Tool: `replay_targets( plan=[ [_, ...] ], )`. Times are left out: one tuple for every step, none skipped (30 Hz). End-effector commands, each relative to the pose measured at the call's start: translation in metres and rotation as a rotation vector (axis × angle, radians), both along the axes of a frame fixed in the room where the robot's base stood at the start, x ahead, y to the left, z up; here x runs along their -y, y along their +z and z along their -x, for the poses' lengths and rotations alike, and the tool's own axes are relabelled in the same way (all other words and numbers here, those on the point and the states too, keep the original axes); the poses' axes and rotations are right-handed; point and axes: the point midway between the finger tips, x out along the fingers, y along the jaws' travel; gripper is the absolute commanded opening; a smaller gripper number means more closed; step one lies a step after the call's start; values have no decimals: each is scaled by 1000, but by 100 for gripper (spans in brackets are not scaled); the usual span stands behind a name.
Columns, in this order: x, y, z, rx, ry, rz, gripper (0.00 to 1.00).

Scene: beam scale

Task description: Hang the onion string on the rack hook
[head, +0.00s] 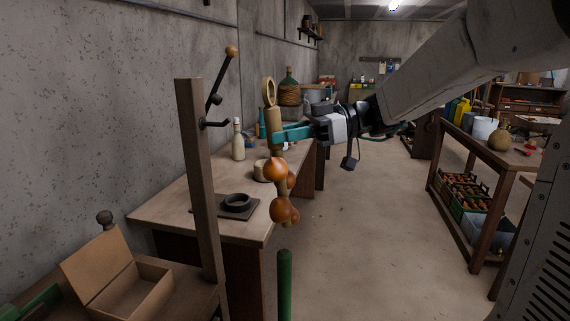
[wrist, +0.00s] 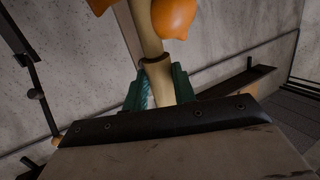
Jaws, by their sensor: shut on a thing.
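The onion string (head: 275,178) hangs upright in the head view, with a tan ring at its top, a pale stem and several orange onions below. My gripper (head: 279,133) has teal fingers shut on the stem just below the ring. The rack post (head: 201,185) stands to the left, clear of the string. The wrist view shows the stem (wrist: 156,75) between the fingers and an onion (wrist: 173,16) at the top.
An open cardboard box (head: 125,275) lies at lower left. A green post (head: 285,280) rises below the onions. A shelf table (head: 500,155) stands at right; the floor between is clear.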

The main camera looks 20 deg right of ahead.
Motion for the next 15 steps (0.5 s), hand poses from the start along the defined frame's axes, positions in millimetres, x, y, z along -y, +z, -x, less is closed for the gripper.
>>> replay_targets(
  plan=[
    [0,-13,1,8,-1,-24,0],
    [0,-21,1,15,-1,-37,0],
    [0,-29,2,26,0,-52,0],
    [-1,-35,2,35,0,-63,0],
    [-1,-40,3,40,1,-73,0],
    [-1,-46,4,49,0,-83,0],
    [-2,-49,5,54,2,-89,0],
    [-2,-52,5,59,2,-94,0],
    [-2,-55,5,64,2,-99,0],
    [-2,-57,6,65,2,-102,0],
    [-3,-58,6,68,2,-103,0],
    [-3,-59,5,70,3,-105,0],
    [-4,-59,5,71,3,-106,0],
    [-5,-59,4,72,3,-105,0],
    [-7,-59,3,72,3,-105,0]
  ],
)
